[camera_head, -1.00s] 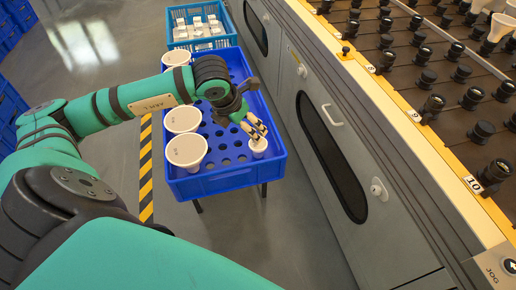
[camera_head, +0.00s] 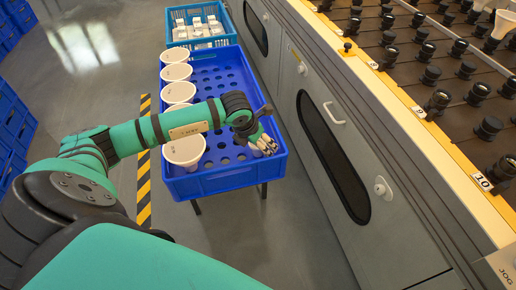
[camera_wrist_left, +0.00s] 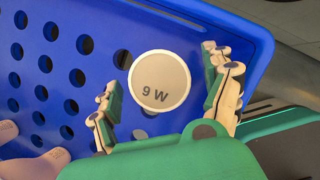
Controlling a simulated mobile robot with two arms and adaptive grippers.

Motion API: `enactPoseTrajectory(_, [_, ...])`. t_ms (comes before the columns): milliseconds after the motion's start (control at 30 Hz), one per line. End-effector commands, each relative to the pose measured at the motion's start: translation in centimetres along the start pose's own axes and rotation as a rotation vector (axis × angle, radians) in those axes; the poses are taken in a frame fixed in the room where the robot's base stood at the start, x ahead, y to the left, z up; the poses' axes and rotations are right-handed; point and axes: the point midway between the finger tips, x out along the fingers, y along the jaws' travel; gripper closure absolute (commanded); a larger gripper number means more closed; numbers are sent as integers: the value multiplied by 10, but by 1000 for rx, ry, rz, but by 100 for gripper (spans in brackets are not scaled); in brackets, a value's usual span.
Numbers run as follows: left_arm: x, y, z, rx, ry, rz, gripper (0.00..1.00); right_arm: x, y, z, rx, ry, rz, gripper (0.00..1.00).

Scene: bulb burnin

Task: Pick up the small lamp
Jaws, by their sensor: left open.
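The small lamp (camera_wrist_left: 158,80) shows in the left wrist view as a round white face marked "9 W". It stands in the blue perforated crate (camera_head: 228,184), near its front right corner. My left gripper (camera_wrist_left: 160,72) is open, with one finger on each side of the lamp; I see gaps between fingers and lamp. In the head view the left gripper (camera_head: 265,146) is low over that corner, and its fingers mostly hide the lamp. My right gripper is not in view.
Several larger white lamps (camera_head: 184,150) line the crate's left side. A light-blue crate (camera_head: 200,43) with white pieces stands behind. The grey cabinet (camera_head: 330,130) with sockets on top runs close along the right. Striped floor tape (camera_head: 143,185) lies left.

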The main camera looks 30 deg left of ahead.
Motion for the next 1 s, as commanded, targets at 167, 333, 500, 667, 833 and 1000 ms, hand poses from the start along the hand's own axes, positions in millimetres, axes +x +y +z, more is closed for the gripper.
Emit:
enactPoseTrajectory(167, [2, 0, 0, 1, -1, 0, 17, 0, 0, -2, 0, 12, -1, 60])
enactPoseTrajectory(333, [2, 0, 0, 0, -1, 0, 28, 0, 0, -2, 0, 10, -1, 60])
enactPoseTrajectory(500, [2, 0, 0, 0, 0, 0, 51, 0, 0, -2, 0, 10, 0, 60])
enactPoseTrajectory(667, [2, 0, 0, 0, 0, 0, 71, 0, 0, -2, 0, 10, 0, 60])
enactPoseTrajectory(833, [2, 0, 0, 0, -1, 0, 78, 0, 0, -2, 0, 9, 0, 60])
enactPoseTrajectory(1000, [-4, 0, 3, 0, -2, 1, 78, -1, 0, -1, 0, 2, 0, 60])
